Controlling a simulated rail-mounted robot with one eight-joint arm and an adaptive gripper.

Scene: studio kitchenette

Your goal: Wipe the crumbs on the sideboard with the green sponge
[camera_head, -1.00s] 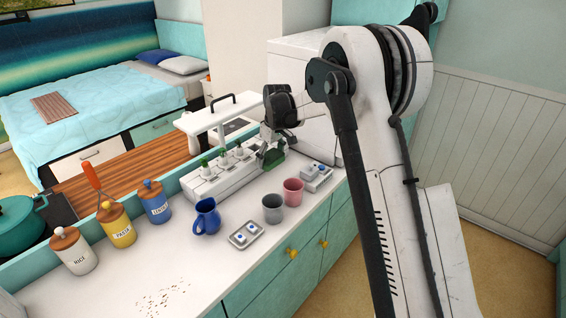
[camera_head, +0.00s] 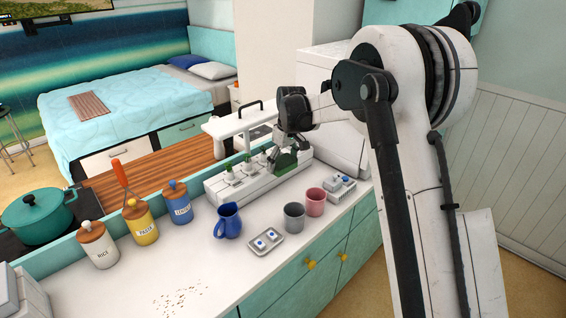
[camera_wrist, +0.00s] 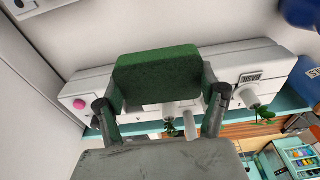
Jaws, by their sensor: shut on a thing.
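The green sponge (camera_head: 284,161) is held in my gripper (camera_head: 280,150), over the right end of the white herb planter at the back of the sideboard (camera_head: 205,262). In the wrist view the sponge (camera_wrist: 157,74) sits between the two fingers, one at each side, and looks clear of the surface behind it. The brown crumbs (camera_head: 182,302) lie scattered on the white top at the front left, well away from my gripper.
The herb planter (camera_head: 218,191) stands under a white lamp bar (camera_head: 233,122). Canisters (camera_head: 143,222) line the back edge. Space around the crumbs is clear.

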